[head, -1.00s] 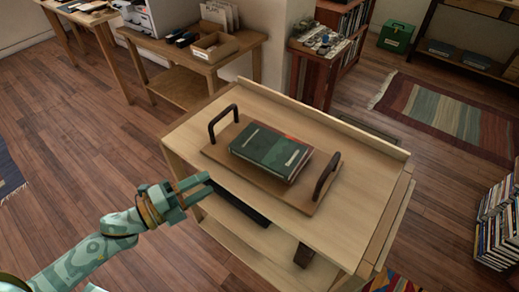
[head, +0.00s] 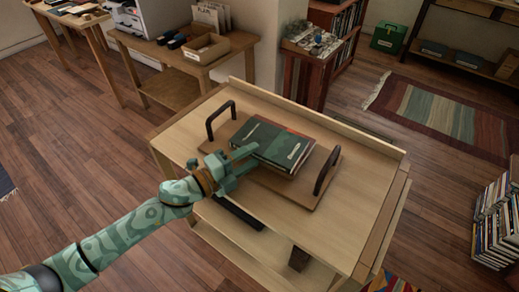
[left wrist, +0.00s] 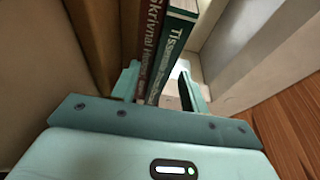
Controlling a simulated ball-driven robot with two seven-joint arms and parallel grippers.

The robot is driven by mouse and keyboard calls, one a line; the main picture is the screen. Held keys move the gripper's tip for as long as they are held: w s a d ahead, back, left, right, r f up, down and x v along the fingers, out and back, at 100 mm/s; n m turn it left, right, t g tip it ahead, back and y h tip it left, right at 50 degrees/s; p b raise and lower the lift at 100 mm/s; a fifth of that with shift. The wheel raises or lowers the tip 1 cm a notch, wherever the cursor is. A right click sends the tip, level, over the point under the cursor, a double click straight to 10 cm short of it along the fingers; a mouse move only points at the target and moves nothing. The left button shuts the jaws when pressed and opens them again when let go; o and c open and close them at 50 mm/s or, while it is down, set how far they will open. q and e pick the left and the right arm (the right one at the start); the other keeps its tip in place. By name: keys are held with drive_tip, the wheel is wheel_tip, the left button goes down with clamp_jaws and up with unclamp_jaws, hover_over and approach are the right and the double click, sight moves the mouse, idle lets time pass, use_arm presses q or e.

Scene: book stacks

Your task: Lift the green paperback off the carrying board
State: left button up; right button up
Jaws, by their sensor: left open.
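The green paperback (head: 272,139) lies flat on top of a maroon book on the carrying board (head: 285,189), a brown board with two dark handles. In the left wrist view the green spine (left wrist: 173,48) and the maroon spine (left wrist: 150,42) run side by side. My left gripper (head: 246,160) is open at the near left edge of the stack. In the left wrist view its fingers (left wrist: 160,88) stand on either side of both spines. I cannot tell whether they touch the books. My right gripper is not in view.
The board rests on a wooden cart (head: 345,215) with a raised back edge and a lower shelf. The board's handles (head: 220,120) stand up at its left and right ends. A side table (head: 180,58) with a wooden box stands behind. Book piles (head: 495,225) stand at right.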

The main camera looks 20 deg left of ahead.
use_arm(q)
drive_tip(key=shift+c, duration=0.3)
clamp_jaws()
drive_tip(key=shift+r, duration=0.1)
